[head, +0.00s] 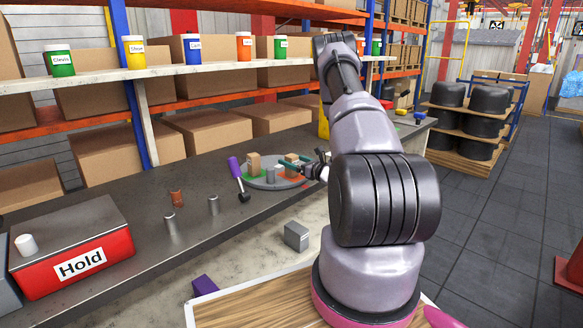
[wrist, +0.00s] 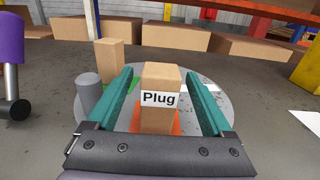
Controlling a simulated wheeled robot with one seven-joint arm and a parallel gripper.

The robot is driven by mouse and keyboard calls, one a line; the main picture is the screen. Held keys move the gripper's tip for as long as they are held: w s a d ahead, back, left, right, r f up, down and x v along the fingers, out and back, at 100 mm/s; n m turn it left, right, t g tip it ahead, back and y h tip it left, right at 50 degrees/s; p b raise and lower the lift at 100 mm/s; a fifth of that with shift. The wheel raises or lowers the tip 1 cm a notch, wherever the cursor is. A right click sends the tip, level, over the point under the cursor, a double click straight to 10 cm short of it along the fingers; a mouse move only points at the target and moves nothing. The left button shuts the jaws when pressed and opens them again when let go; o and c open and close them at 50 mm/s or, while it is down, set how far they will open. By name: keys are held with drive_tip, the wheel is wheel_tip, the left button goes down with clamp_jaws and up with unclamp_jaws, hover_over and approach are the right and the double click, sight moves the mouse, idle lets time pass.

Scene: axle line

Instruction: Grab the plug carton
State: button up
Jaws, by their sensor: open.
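The plug carton (wrist: 159,117) is a small brown box with a white "Plug" label. It stands upright on an orange patch of a round grey tray (wrist: 215,90). In the wrist view it is between the two teal fingers of my gripper (wrist: 161,100), with a gap on each side. My gripper is open. In the head view the carton (head: 291,168) is at the right of the tray (head: 262,184), with my gripper (head: 303,165) at it, and is partly hidden by the fingers.
Another brown carton (wrist: 109,60) stands on a green patch, and a grey cylinder (wrist: 89,92) is left of my left finger. Two metal pins, a brown piece and a red "Hold" box (head: 70,250) are further left on the bench.

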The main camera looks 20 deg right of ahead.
drive_tip(key=x, duration=0.3)
drive_tip(key=shift+w+r, duration=0.1)
drive_tip(key=shift+w, duration=0.1)
drive_tip(key=shift+c, duration=0.3)
clamp_jaws()
drive_tip(key=shift+r, duration=0.1)
